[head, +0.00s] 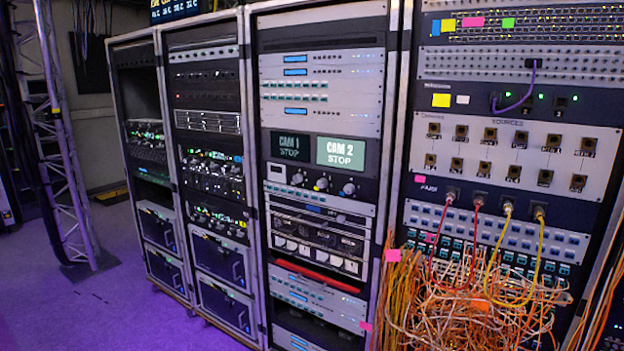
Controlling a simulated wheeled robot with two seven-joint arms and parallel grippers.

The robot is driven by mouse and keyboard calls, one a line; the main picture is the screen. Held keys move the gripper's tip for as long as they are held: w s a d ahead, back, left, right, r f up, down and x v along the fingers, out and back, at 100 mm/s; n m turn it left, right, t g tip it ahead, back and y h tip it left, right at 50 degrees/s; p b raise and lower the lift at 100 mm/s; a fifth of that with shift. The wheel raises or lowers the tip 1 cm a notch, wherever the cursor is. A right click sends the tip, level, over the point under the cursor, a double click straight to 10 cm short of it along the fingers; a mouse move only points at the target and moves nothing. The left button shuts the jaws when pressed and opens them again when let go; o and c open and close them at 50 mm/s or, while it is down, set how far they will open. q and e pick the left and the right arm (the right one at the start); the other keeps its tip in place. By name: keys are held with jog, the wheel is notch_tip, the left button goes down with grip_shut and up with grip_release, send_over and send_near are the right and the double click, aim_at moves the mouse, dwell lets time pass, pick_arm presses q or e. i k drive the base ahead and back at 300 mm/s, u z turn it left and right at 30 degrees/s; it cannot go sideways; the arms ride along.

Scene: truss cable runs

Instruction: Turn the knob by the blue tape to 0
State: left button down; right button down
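A small blue tape piece (435,27) is stuck on the top panel of the right rack, at the left end of a row of coloured tapes. No knob can be made out beside it. Three round knobs show under the two screens in the middle rack: a left knob (297,179), a middle knob (322,183) with a yellowish face, and a right knob (349,188). Their settings and any 0 mark are too small to read. Neither of my grippers is in view.
The screens read CAM 1 STOP (291,146) and CAM 2 STOP (340,153). A tangle of orange and white cables (470,305) hangs before the right rack's lower part. A truss (70,150) stands at left. Purple-lit floor (95,305) is open at lower left.

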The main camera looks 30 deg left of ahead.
aim_at(350, 188)
jog(key=u, duration=0.75)
jog(key=i, duration=1.4)
jog(key=u, duration=0.05)
